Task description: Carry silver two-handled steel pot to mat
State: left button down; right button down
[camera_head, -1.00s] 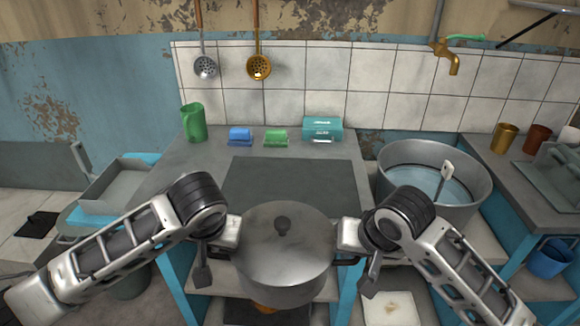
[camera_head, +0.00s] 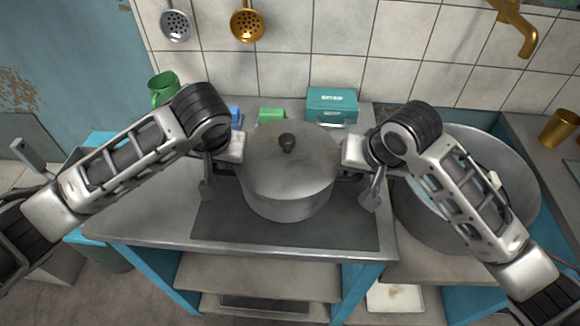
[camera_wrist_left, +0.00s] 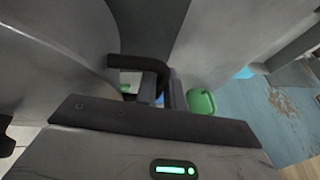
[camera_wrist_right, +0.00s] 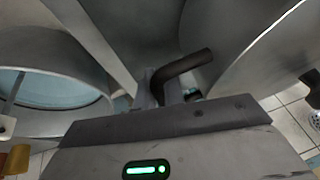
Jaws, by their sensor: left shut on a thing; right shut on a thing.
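The silver steel pot (camera_head: 288,180) with its lid and dark knob is upright between my grippers in the head view. It appears over the dark mat (camera_head: 345,232) on the counter; I cannot tell whether it touches the mat. My left gripper (camera_head: 236,165) is shut on the pot's left handle, which shows as a dark bent bar in the left wrist view (camera_wrist_left: 140,62). My right gripper (camera_head: 345,168) is shut on the right handle, seen in the right wrist view (camera_wrist_right: 182,66). The pot and arms hide part of the mat.
A large steel basin of water (camera_head: 515,185) stands right of the counter, partly behind my right arm. A green mug (camera_head: 162,88), a blue item (camera_head: 236,117), a green item (camera_head: 270,115) and a teal box (camera_head: 332,105) line the back. The counter's front left (camera_head: 140,215) is clear.

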pick_arm(q)
jog(key=shift+w+r, duration=0.1)
jog(key=shift+w, duration=0.2)
pick_arm(e)
jog(key=shift+w+r, duration=0.15)
jog(key=shift+w, duration=0.1)
pick_arm(q)
jog(key=shift+s+r, duration=0.1)
jog(key=shift+s, duration=0.15)
pick_arm(e)
jog(key=shift+s+r, duration=0.1)
jog(key=shift+s, duration=0.1)
pick_arm(q)
jog(key=shift+f, duration=0.2)
pick_arm(e)
jog(key=shift+f, duration=0.2)
